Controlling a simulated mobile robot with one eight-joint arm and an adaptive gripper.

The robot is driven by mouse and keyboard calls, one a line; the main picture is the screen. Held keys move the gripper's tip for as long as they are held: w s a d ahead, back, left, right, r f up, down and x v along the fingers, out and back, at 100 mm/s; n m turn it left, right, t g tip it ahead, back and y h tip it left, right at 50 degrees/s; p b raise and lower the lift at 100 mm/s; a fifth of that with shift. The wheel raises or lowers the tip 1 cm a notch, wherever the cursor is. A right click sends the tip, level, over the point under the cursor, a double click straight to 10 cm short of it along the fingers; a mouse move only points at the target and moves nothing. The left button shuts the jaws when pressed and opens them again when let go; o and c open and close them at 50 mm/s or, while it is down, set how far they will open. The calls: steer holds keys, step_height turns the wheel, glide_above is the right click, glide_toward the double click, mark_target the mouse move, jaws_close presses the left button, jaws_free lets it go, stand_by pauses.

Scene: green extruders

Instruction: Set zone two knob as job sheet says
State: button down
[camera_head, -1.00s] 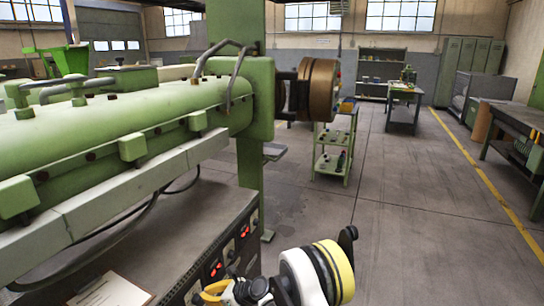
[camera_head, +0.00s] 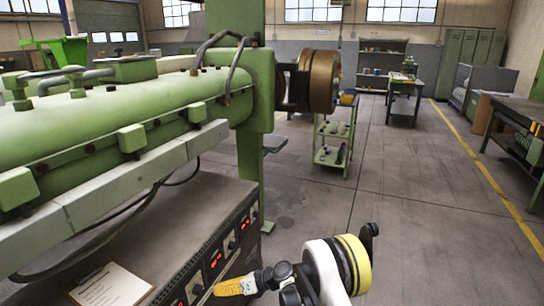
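The job sheet (camera_head: 108,287), a white page on a brown clipboard, lies flat on top of the dark control cabinet (camera_head: 165,240) at lower left. Its writing is too small to read. The cabinet's front panel (camera_head: 222,250) carries several lit red displays and dark knobs in a row, seen at a steep angle. I cannot tell which knob is zone two or how it is set. My gripper (camera_head: 236,287) is at the bottom, its yellow-orange part pointing left towards the panel. It overlaps the panel's lower part in view; contact is not clear. Its fingers cannot be made out.
The green extruder barrel (camera_head: 100,130) runs above the cabinet, with a dark cable (camera_head: 110,225) hanging beneath. A green trolley (camera_head: 333,147) and a workbench (camera_head: 518,120) stand further back. The grey floor to the right is open.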

mark_target(198, 284)
steer(key=shift+w+a, duration=0.4)
steer(key=shift+a, duration=0.65)
steer(key=shift+w+a, duration=0.45)
steer(key=shift+a, duration=0.6)
steer(key=shift+w+a, duration=0.4)
steer(key=shift+a, duration=0.65)
steer(key=shift+s+f, duration=0.1)
steer(key=shift+f, duration=0.2)
steer(key=shift+w+d+f, duration=0.15)
steer(key=shift+w+f, duration=0.15)
steer(key=shift+w, duration=0.15)
steer(key=shift+w+d+r, duration=0.1)
steer(key=shift+w+r, duration=0.15)
steer(key=s+d, duration=0.2)
steer(key=d, duration=0.3)
steer(key=shift+s+d, duration=0.15)
steer(key=shift+d, duration=0.15)
